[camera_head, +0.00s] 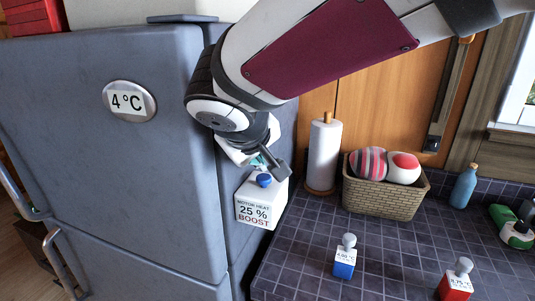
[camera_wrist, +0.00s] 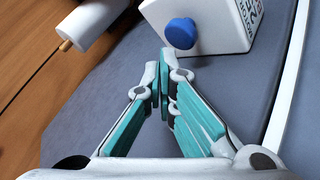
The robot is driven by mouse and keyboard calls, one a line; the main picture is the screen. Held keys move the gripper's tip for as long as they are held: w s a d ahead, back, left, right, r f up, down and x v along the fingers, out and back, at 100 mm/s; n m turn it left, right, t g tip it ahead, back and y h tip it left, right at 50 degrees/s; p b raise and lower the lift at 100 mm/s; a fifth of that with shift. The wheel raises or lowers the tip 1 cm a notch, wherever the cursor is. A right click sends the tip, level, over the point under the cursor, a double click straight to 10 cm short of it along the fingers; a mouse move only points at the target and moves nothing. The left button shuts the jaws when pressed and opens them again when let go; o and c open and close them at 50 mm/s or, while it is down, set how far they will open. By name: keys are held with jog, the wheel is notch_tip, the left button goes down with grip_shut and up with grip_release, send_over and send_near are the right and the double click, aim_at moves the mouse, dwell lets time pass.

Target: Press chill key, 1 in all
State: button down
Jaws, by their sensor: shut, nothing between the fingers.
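A white box (camera_head: 262,207) labelled "MOTOR HEAT 25 % BOOST" is fixed to the side of the grey-blue fridge. It has a round blue key (camera_head: 264,180) on top. No "chill" label is readable. In the wrist view the blue key (camera_wrist: 180,33) stands out from the white box (camera_wrist: 222,20), just beyond the fingertips. My gripper (camera_head: 284,169) is shut and empty, close to the key. In the wrist view my gripper (camera_wrist: 163,60) has its fingertips together, with a small gap apparent between them and the key.
The fridge (camera_head: 100,180) carries a round "4 °C" display (camera_head: 129,101).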

aim_at(260, 177)
jog(key=shift+r, duration=0.15)
jog(key=shift+r+p, duration=1.6)
jog(key=shift+r, duration=0.8)
jog(key=s+d+m+g+h, duration=0.1)
jog(key=s+d+m, duration=0.1)
jog(key=s+d, duration=0.5)
jog(key=s+d+m+g, duration=0.2)
jog(key=s+d, duration=0.3)
jog(key=d, duration=0.5)
jog(key=s+d+f+m+g+y, duration=0.1)
jog(key=s+d+f+m+y, duration=0.1)
jog(key=s, duration=1)
notch_tip(260, 177, down, 3)
jog(key=shift+s+d+f+m, duration=0.1)
jog(key=shift+s+d+m, duration=0.1)
jog(key=shift+d+m, duration=0.65)
